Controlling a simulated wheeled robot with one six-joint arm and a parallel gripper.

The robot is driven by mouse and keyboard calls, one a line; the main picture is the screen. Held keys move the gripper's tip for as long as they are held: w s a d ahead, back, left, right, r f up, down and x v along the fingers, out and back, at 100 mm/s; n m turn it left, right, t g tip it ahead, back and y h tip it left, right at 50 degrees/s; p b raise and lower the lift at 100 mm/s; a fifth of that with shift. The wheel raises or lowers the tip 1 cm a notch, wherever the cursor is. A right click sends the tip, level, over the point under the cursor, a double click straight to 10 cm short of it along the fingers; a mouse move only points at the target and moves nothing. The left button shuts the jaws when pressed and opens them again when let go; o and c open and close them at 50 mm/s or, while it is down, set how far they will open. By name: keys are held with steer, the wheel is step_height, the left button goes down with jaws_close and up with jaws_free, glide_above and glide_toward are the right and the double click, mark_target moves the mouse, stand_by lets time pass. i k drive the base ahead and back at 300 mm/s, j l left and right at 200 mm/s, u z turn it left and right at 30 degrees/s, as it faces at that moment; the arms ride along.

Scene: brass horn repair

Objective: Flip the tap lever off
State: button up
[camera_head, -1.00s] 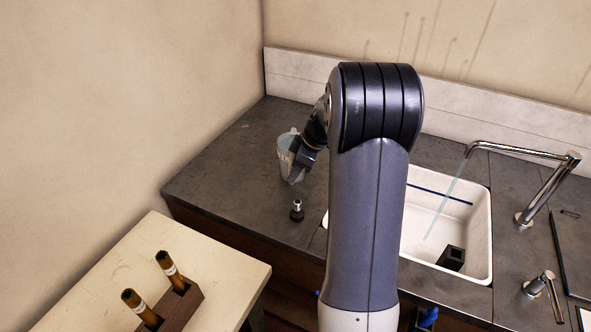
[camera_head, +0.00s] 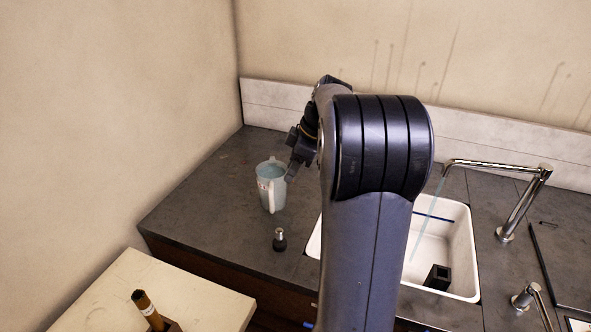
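The chrome tap (camera_head: 520,203) stands at the right of the white sink (camera_head: 467,240). A thin pale blue stream of water (camera_head: 428,213) runs from its spout into the sink. A chrome lever (camera_head: 533,300) on a round base stands on the counter in front of the tap, partly cut off by the bottom edge. My gripper (camera_head: 291,171) is over the counter left of the sink, far from the lever, just right of a clear jug (camera_head: 265,186). The jug stands upright. The fingers are small and dark, and I cannot tell their opening. My arm hides part of the sink.
A small dark stopper-like object with a metal top (camera_head: 279,240) stands on the grey counter (camera_head: 195,205). A black block (camera_head: 437,277) sits in the sink. A cream table (camera_head: 205,300) with a brown rod (camera_head: 146,306) is at lower left. A dark-edged panel lies at far right.

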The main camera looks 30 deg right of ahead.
mark_target(534, 289)
steer(key=z, duration=3.15)
steer(key=l+u, duration=0.2)
